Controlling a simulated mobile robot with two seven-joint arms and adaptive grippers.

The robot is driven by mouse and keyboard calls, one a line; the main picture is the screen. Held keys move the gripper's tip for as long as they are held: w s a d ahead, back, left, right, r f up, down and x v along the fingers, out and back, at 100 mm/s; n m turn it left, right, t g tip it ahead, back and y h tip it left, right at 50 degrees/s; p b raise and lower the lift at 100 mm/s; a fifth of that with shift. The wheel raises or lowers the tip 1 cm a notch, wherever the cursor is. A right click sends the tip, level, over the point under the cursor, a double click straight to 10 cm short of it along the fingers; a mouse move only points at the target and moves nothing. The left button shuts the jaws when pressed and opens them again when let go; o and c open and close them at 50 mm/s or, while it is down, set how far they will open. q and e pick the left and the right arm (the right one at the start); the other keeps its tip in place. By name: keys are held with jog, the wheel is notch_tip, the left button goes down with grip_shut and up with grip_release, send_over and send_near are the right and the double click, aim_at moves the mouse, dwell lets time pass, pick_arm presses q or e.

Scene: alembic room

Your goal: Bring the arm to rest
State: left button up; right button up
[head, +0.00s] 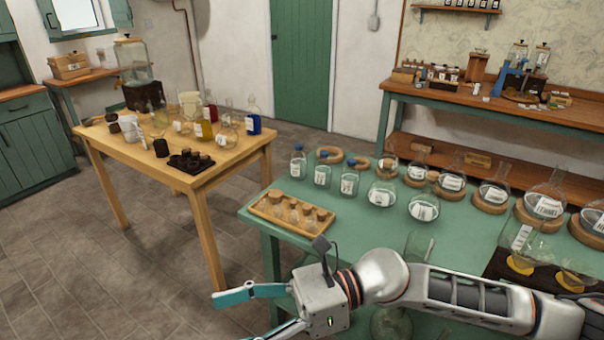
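My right arm (455,290) comes in from the right, low over the front of the green table (335,227). My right gripper (235,318) points left, past the table's left edge and over the floor. Its teal fingers are spread apart, with nothing visible between them. The lower finger is partly cut off by the bottom of the picture. My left gripper and arm are not in view.
A wooden tray of corked bottles (268,210) stands just behind my gripper. Several glass flasks (452,182) on cork rings fill the back of the green table. A beaker (418,245) stands close behind my arm. A wooden table (200,180) with glassware is at the left.

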jog(key=w+r+m+t+y, duration=0.3)
jog(key=w+m+t+y, duration=0.45)
jog(key=m, duration=0.75)
jog(key=w+d+f+m+t+h, duration=0.6)
jog(key=d+f+m+t+h, duration=0.5)
jog(key=m, duration=0.6)
jog(key=s+d+f+m+t+h, duration=0.1)
jog(key=d+f+m+h, duration=0.6)
jog(key=f+m, duration=0.4)
jog(key=s+d+f+m+g+h, duration=0.1)
jog(key=s+d+f+m+g, duration=0.1)
jog(key=s+d+f, duration=0.4)
jog(key=s+d+f+m+g+h, duration=0.2)
jog(key=s+d+f+m, duration=0.3)
jog(key=f, duration=0.5)
jog(key=shift+s+d+f, duration=0.25)
jog(key=shift+s+d, duration=0.5)
jog(key=shift+d, duration=0.1)
jog(key=shift+h, duration=0.25)
